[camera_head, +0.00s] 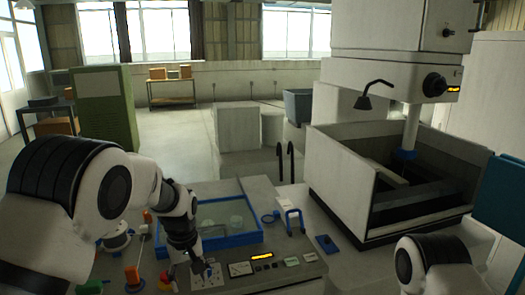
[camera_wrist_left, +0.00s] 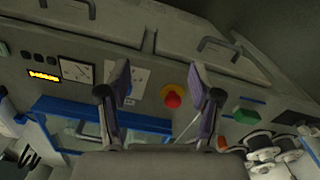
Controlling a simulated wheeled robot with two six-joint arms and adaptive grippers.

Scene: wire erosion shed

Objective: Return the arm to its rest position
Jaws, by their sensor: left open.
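My left arm (camera_head: 75,195), white with black joint bands, reaches in from the left of the head view and bends down over the console. My left gripper (camera_head: 197,266) is low over the console front, by a pale plate (camera_head: 207,277). In the left wrist view its two fingers (camera_wrist_left: 160,85) stand wide apart with nothing between them. A red mushroom button on a yellow base (camera_wrist_left: 172,97) lies beyond the gap, apart from the fingers. Part of my right arm (camera_head: 440,265) shows at the lower right; its gripper is out of view.
The console (camera_head: 310,272) carries gauges, an amber display (camera_head: 262,257) and a blue-rimmed tray (camera_head: 240,240). A blue handle (camera_head: 294,220) stands right of the tray. A large machine with an open tank (camera_head: 340,185) stands at the right. Floor behind the console is partly open (camera_head: 175,130).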

